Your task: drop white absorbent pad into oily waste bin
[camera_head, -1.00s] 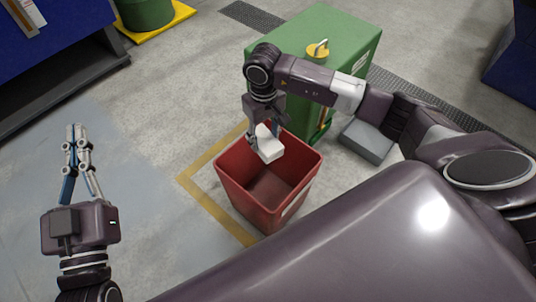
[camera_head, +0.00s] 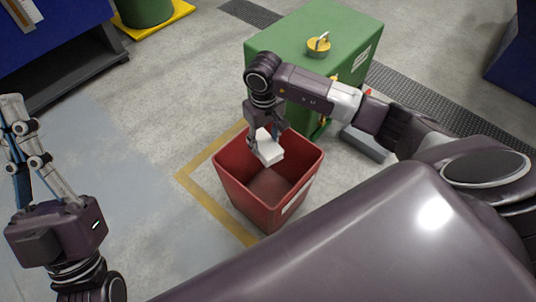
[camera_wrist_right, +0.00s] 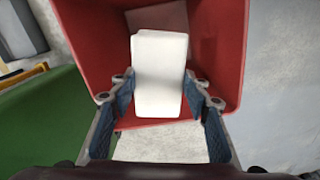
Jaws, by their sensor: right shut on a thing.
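The white absorbent pad (camera_head: 268,150) is a small white block. My right gripper (camera_head: 266,138) is shut on it and holds it over the open mouth of the red bin (camera_head: 262,208). In the right wrist view the pad (camera_wrist_right: 160,75) sits between the two blue-lined fingers (camera_wrist_right: 160,100), with the red bin wall (camera_wrist_right: 95,25) around it. The pad looks roughly level with the bin's rim; its exact height is unclear. My left gripper (camera_head: 20,125) is at the left edge of the head view, far from the bin, with nothing seen in it.
A green cabinet (camera_head: 290,40) with a yellow padlock (camera_head: 319,44) stands just behind the bin. A grey box (camera_head: 364,144) lies to the right. Yellow floor tape (camera_head: 215,208) runs around the bin. The floor to the left is clear.

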